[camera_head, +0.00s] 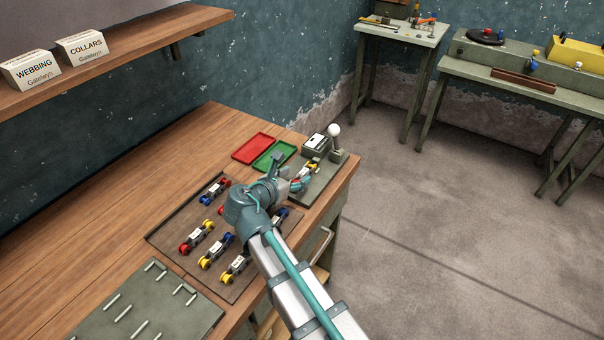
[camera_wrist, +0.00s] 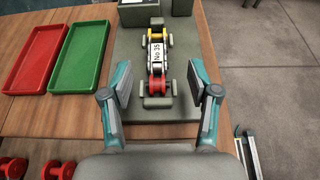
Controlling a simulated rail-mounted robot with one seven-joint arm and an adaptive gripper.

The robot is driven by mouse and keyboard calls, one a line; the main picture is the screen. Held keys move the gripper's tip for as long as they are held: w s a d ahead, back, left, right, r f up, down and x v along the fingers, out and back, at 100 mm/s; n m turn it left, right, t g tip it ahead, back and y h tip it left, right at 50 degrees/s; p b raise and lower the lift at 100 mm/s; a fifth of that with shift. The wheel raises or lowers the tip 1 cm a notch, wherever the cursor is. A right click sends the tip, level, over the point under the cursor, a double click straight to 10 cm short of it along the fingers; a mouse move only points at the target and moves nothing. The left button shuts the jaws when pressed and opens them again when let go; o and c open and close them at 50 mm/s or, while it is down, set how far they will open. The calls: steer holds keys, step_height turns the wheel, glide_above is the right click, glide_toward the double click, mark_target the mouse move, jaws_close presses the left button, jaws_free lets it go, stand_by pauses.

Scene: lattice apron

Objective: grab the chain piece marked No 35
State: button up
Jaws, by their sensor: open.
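The chain piece marked No 35 (camera_wrist: 156,60) lies on a grey-green fixture plate (camera_wrist: 127,70) in the wrist view. It has a yellow roller at its far end, a red roller at its near end and a white label between. In the head view it shows partly (camera_head: 311,167) beyond my gripper (camera_head: 290,182). In the wrist view my gripper (camera_wrist: 162,84) is open, with one finger on each side of the piece's near end. The fingers appear apart from it, and nothing is held.
A red tray (camera_head: 251,148) and a green tray (camera_head: 274,155) lie left of the fixture. A brown board (camera_head: 165,238) holds several other chain pieces. A white-knobbed lever (camera_head: 334,131) stands at the fixture's far end. A pegged plate (camera_head: 150,305) lies at the front.

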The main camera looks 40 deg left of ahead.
mark_target(305, 170)
steer(key=p+x, duration=0.1)
steer(key=x, duration=0.2)
steer(key=p+x, duration=0.1)
steer(key=x, duration=0.3)
steer(key=shift+w+a, duration=0.2)
steer(key=shift+a, duration=0.05)
steer(key=shift+f, duration=0.1)
jaws_close()
